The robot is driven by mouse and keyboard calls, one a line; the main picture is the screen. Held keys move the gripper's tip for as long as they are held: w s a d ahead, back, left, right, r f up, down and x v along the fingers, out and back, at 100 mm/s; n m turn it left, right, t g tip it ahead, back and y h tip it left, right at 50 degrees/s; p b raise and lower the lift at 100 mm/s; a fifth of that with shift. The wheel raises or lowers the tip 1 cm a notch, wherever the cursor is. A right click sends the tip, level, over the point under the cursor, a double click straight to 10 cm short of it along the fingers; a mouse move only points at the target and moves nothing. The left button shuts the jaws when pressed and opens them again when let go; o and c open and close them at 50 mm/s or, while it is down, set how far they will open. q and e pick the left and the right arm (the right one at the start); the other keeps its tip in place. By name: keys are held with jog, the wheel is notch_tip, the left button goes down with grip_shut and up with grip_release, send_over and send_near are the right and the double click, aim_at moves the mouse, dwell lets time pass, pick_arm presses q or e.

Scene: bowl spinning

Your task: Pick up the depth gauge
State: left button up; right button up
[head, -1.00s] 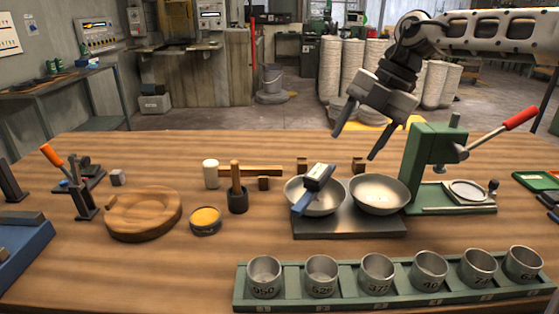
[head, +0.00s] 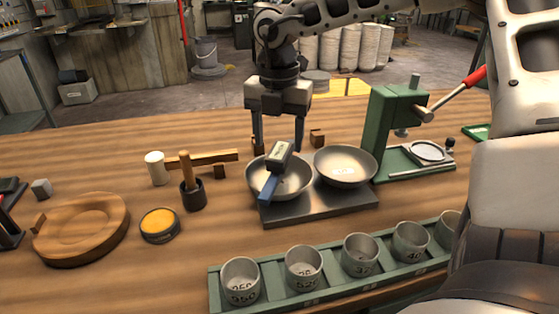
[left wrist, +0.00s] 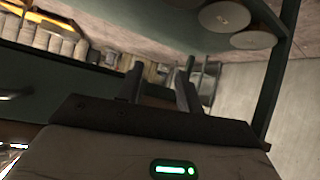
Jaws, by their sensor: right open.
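The depth gauge (head: 281,160), a blue strip with a grey boxy head, lies tilted across the left steel bowl (head: 257,180) on a dark plate. My right gripper (head: 278,146) points down just above and behind the gauge's head. Its two fingers are apart, with nothing held between them. Whether a finger touches the gauge or bowl cannot be told. My left gripper (left wrist: 160,88) shows only in the left wrist view, its fingers apart and empty, away from the gauge.
A second steel bowl (head: 345,166) sits right beside the first. A green press (head: 392,130) with a red-handled lever stands to the right. A green rack (head: 330,277) of numbered cups runs along the front. A mallet (head: 200,160), a yellow-topped tin (head: 160,224) and a wooden ring (head: 82,229) are left.

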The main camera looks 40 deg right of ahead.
aim_at(279, 150)
notch_tip(279, 150, down, 5)
jog(key=shift+d+f+p, duration=0.1)
jog(key=shift+f+p, duration=0.05)
jog(key=shift+p, duration=0.4)
jog(key=c, duration=1.2)
grip_shut()
